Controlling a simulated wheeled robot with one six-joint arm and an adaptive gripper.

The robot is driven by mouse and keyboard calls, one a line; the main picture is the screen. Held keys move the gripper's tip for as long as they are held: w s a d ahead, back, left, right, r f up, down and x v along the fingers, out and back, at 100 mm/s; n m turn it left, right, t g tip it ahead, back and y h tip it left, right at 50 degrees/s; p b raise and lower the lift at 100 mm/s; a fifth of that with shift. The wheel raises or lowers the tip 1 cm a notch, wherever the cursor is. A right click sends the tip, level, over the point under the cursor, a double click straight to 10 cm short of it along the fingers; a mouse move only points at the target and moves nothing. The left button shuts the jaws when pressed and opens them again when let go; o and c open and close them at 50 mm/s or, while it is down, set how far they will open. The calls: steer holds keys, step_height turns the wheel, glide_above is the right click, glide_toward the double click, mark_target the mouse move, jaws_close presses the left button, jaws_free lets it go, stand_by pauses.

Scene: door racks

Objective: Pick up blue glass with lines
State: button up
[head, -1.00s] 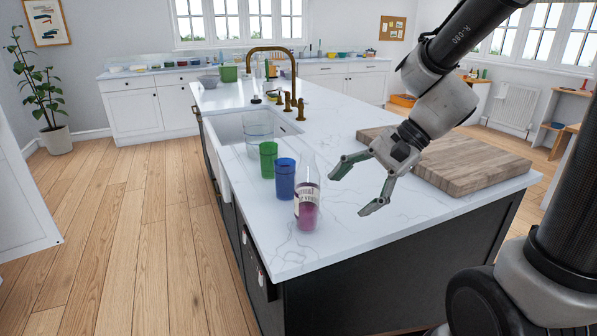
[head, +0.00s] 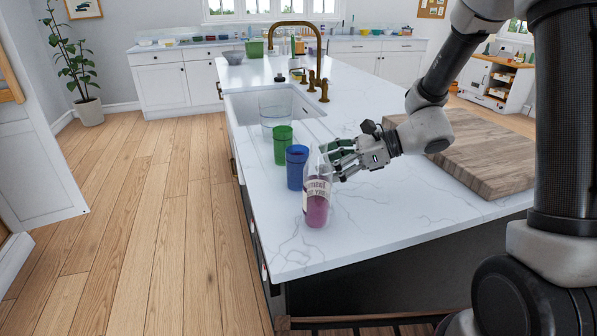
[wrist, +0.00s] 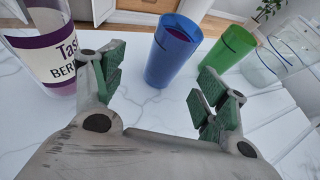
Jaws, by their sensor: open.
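The blue glass (head: 297,167) with lines stands upright on the white island counter, between the green glass and the bottle. In the wrist view the blue glass (wrist: 174,50) stands ahead of my gripper, between the lines of its two fingers. A dark line runs near its rim. My gripper (head: 338,158) is open and empty, with green finger pads. In the head view it is right of the blue glass and partly behind the clear bottle. In the wrist view my gripper (wrist: 160,88) has the glass beyond its fingertips, apart from them.
A bottle (head: 317,200) with purple contents stands close to my gripper; it also shows beside the left finger (wrist: 52,45). A green glass (head: 282,145) and a clear glass (head: 275,112) stand behind. A wooden board (head: 485,160) lies right. The sink (head: 240,105) is at the left edge.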

mark_target(297, 169)
steer(key=shift+w+a+f+m, duration=0.25)
steer(key=shift+w+f+m, duration=0.05)
steer(key=shift+w, duration=0.1)
steer(key=shift+w+a+f, duration=0.15)
steer(key=shift+a, duration=0.15)
steer(key=x, duration=0.7)
steer(key=shift+w, duration=0.1)
steer(key=c, duration=1.4)
